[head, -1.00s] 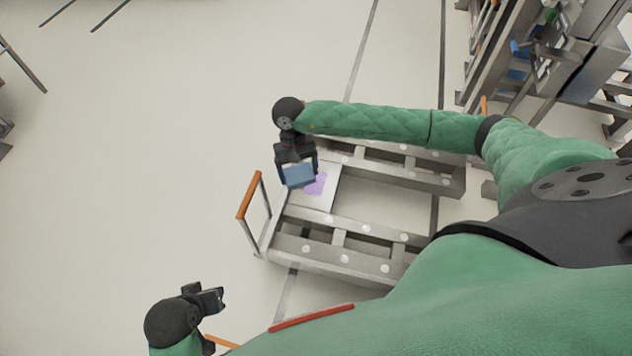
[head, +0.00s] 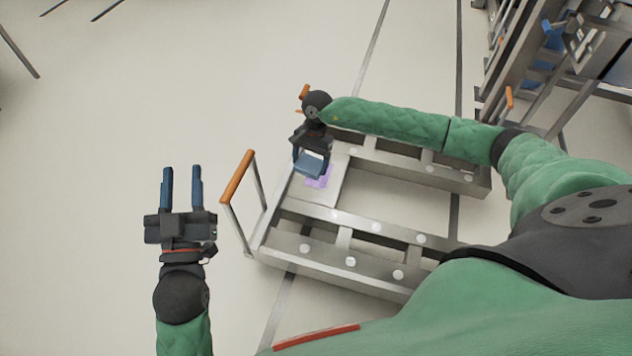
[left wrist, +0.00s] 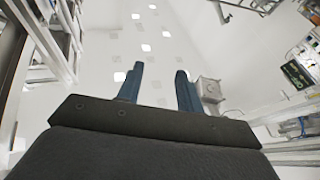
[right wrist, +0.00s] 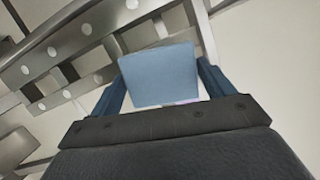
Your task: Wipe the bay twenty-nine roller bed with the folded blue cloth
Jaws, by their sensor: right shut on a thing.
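The roller bed (head: 330,259) is a grey metal frame with pale round rollers and an orange-topped handle at its left end. A purple patch (head: 318,181) lies on the flat plate at its far left part. My right gripper (head: 311,171) is shut on the folded blue cloth (head: 309,164), over the plate beside the purple patch. The cloth fills the space between the fingers in the right wrist view (right wrist: 160,75). Whether the cloth touches the plate I cannot tell. My left gripper (head: 181,178) is open and empty, left of the bed, with its fingers pointing away from me.
The orange handle (head: 238,177) stands up between my left gripper and the bed. Metal racks with blue parts (head: 553,38) stand at the far right.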

